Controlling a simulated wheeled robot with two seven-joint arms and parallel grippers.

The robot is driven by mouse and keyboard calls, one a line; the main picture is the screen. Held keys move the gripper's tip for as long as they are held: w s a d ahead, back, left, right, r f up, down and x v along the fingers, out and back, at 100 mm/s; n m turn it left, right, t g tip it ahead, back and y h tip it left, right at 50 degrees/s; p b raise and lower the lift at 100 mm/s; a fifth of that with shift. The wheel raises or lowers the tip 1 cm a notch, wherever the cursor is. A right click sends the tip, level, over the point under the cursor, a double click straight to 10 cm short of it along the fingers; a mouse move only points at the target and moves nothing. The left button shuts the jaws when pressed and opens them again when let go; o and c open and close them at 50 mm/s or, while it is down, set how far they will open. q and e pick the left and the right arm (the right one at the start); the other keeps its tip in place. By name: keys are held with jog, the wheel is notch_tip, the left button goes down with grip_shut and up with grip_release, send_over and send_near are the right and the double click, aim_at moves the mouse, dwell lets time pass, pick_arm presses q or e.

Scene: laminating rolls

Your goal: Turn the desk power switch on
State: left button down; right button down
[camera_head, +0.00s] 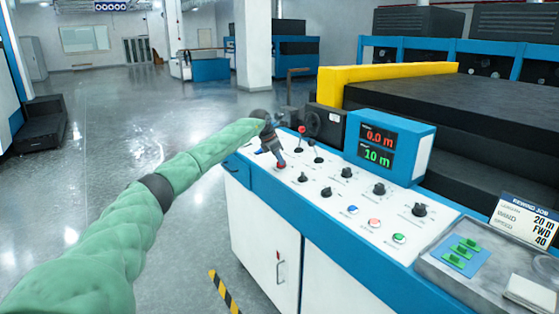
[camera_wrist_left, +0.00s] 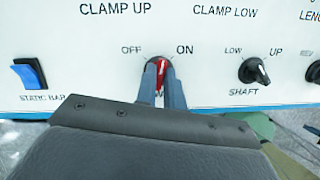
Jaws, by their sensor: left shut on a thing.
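The power switch is a red rotary knob (camera_wrist_left: 159,66) on the white desk panel, between the OFF and ON labels in the left wrist view. Part of its red also shows in the head view (camera_head: 281,165). My left gripper (camera_head: 276,150) reaches down to the panel's far left end. Its two fingers are shut on the red knob, one on each side, as the left wrist view shows. The fingers cover much of the knob, so I cannot tell which label it points to. My right gripper is not in view.
A blue rocker switch (camera_wrist_left: 29,75) sits left of the knob, and a black SHAFT knob (camera_wrist_left: 254,71) sits right. Red-topped and black-topped levers (camera_head: 301,140) stand close to my gripper. A display box (camera_head: 389,147) and a grey tray (camera_head: 432,267) are farther right.

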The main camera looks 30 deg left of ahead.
pick_arm(q)
jog(key=m, duration=0.3)
jog(key=m+g+h, duration=0.1)
jog(key=m, duration=0.1)
jog(key=shift+f+m+b, duration=0.25)
jog(key=shift+m+b, duration=0.05)
jog(key=shift+m+g, duration=0.3)
jog(key=shift+m, duration=0.2)
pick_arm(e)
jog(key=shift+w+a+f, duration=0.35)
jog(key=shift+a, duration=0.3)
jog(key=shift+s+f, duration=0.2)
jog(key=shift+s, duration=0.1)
